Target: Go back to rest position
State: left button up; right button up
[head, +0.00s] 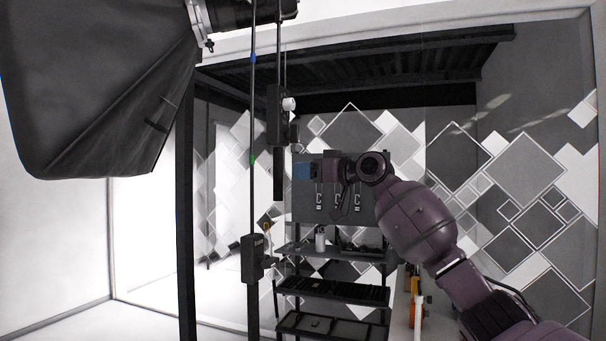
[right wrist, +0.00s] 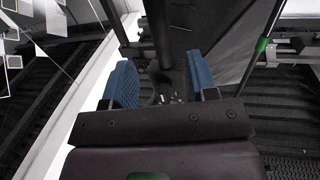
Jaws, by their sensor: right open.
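My right arm comes in from the lower right in the head view. Its gripper (head: 303,171) is raised in the air, pointing left, in front of a rack with a dark back panel. In the right wrist view, the right gripper (right wrist: 161,80) has its two blue ridged fingers apart, with nothing held. A dark pole shows behind the gap between the fingers. My left gripper is in neither view.
A large black softbox (head: 100,85) hangs at the upper left. Dark upright poles (head: 186,230) stand left of the arm. The shelf rack (head: 335,291) holds a small bottle (head: 320,239). Orange items (head: 413,305) stand under my arm. The left floor looks clear.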

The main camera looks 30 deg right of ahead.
jog(key=shift+f, duration=0.1)
dwell(0.3)
notch_tip(320, 180, down, 24)
jog(key=w+a+m+g+h, duration=0.1)
jog(key=w+a+h, duration=0.1)
jog(key=s+a+f+m+g+h, duration=0.15)
jog(key=s+f, duration=0.25)
jog(key=f, duration=0.8)
jog(key=s+a+f+h, duration=0.15)
jog(key=s+f, duration=0.25)
jog(key=f, duration=0.7)
jog(key=s+a+f+h, duration=0.1)
jog(key=s+a+f, duration=0.2)
jog(key=s+f, duration=1.2)
jog(key=s+a+f+m+h, duration=0.1)
jog(key=s+f, duration=0.3)
jog(key=s, duration=0.5)
jog(key=s+a+f+m+g+h, duration=0.1)
jog(key=s+f, duration=0.3)
jog(key=s, duration=0.6)
jog(key=shift+a+h, duration=0.5)
jog(key=shift+a, duration=0.2)
jog(key=shift+g, duration=0.25)
